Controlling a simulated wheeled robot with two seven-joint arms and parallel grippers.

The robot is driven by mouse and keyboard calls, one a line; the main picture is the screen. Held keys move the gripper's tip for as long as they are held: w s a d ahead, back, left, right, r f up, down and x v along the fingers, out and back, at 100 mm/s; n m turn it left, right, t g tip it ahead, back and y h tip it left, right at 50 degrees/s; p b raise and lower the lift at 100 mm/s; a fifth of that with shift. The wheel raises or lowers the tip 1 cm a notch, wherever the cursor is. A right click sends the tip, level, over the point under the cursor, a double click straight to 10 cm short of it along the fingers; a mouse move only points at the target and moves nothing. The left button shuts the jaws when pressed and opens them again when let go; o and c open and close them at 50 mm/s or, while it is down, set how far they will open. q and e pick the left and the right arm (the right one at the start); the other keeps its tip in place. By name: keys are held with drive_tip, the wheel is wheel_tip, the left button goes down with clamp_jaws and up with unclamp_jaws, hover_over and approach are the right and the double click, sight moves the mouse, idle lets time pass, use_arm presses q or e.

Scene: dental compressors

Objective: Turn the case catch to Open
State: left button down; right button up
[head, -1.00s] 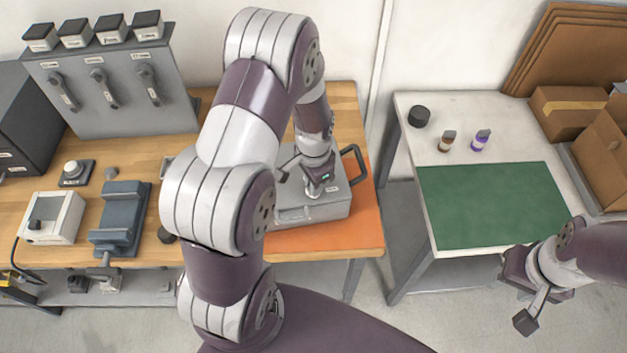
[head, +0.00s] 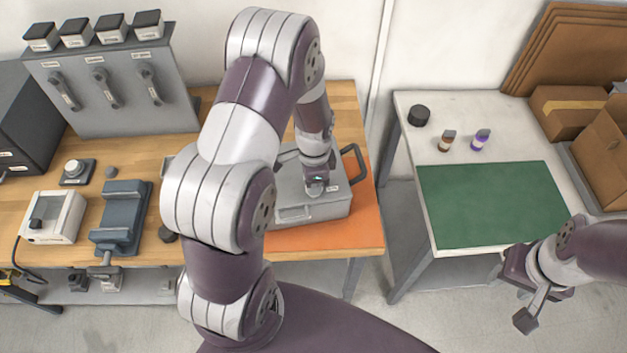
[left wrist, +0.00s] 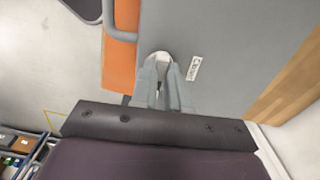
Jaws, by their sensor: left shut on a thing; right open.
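The grey case (head: 322,207) sits on the orange mat (head: 362,222) on the wooden bench, with a dark handle (head: 354,160) at its right. My left gripper (head: 316,190) points down onto the case top, near its right side. In the left wrist view its fingers (left wrist: 164,85) are shut on the pale case catch (left wrist: 160,57), most of which they hide. A small label (left wrist: 194,68) lies beside the catch; its text is too small to read. My right gripper (head: 520,305) is open and empty, in front of the right table.
The right table holds a green mat (head: 490,205), two small bottles (head: 481,139) and a black round object (head: 419,116). On the bench left of my arm stand a grey vise (head: 121,215) and a white box device (head: 53,217). Cardboard boxes (head: 570,115) stand at the far right.

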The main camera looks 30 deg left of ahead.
use_arm(q)
drive_tip(key=c, duration=1.1)
unclamp_jaws()
drive_tip(key=shift+d, duration=0.1)
wheel_tip(320, 180, up, 13)
drive_tip(key=shift+w+f+b, duration=0.1)
drive_tip(key=shift+f+b, duration=0.05)
drive_tip(key=shift+b, duration=1.05)
